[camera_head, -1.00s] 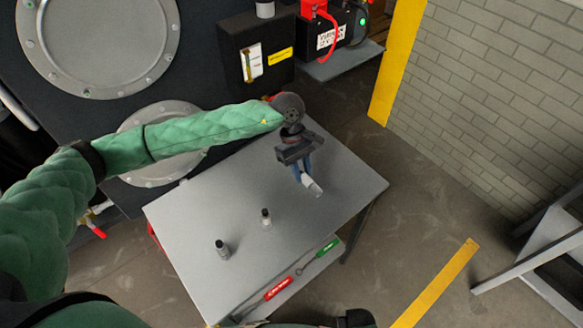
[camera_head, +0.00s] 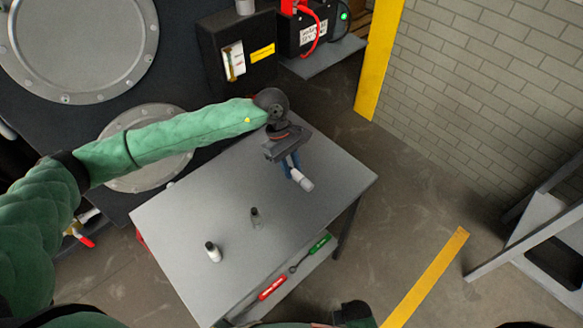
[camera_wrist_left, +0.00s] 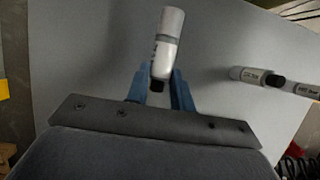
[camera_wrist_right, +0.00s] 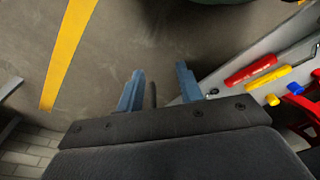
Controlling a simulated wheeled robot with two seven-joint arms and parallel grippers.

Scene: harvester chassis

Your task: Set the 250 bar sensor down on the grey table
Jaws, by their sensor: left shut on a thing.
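My left gripper (camera_head: 288,164) is shut on a white cylindrical sensor (camera_head: 303,182) over the far right part of the grey table (camera_head: 185,205). In the left wrist view the sensor (camera_wrist_left: 169,38) sticks out beyond the blue fingers (camera_wrist_left: 161,80), its dark end between them. Its label is too blurred to read, and I cannot tell whether it touches the table. Two similar sensors are on the table, one nearer (camera_head: 213,253) and one farther (camera_head: 256,218). My right gripper (camera_wrist_right: 158,78) is open and empty over the floor, beside the table's lower shelf.
A red-handled tool (camera_head: 272,288) and a green-handled tool (camera_head: 319,244) lie on the shelf below the tabletop. The dark chassis wall with round covers (camera_head: 150,150) stands behind the table. The tabletop around the held sensor looks clear. A grey frame (camera_head: 530,235) stands at the right.

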